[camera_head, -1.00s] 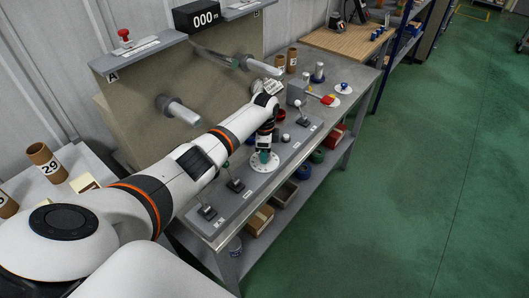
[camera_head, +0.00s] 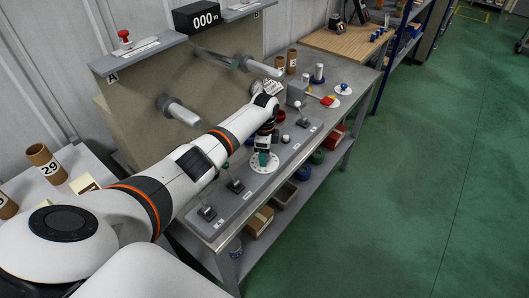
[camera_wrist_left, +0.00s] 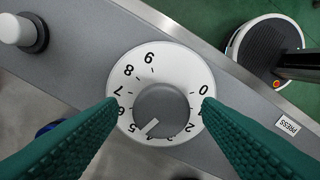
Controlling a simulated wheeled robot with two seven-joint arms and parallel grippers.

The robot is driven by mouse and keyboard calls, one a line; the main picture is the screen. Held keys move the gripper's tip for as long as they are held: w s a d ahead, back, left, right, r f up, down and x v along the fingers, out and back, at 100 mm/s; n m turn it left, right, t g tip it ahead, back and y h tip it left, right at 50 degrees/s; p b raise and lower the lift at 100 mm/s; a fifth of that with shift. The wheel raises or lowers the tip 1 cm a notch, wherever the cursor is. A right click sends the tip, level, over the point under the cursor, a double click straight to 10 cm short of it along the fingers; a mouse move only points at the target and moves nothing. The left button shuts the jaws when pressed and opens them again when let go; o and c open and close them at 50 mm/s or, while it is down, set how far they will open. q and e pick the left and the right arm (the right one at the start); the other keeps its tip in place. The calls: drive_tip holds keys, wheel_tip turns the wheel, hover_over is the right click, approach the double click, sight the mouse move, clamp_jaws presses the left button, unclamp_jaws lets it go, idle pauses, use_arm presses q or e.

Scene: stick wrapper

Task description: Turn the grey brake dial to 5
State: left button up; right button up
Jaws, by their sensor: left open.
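The brake dial (camera_wrist_left: 163,60) is a white disc with black numbers around a round grey knob (camera_wrist_left: 163,102). It also shows on the grey panel in the head view (camera_head: 263,168). In the left wrist view, the knob's white pointer mark points to the lower left, close to the 5, and seems slightly to its lower-number side. My left gripper (camera_wrist_left: 160,106) is open over the dial, its green fingers on either side of the knob with gaps to it. The fingers hide part of the disc's edge. My right gripper is out of view.
The panel carries small levers (camera_head: 236,187) and a white round button (camera_wrist_left: 18,31) beside the dial. A PRESS label (camera_wrist_left: 287,127) is near the panel edge. Behind stands a beige machine board (camera_head: 150,145) with rollers. The green floor (camera_head: 420,190) at the right is clear.

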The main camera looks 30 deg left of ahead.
use_arm(q)
wheel_tip(320, 180, up, 12)
drive_tip(key=b, duration=0.2)
drive_tip(key=shift+b, duration=0.3)
idle(0.4)
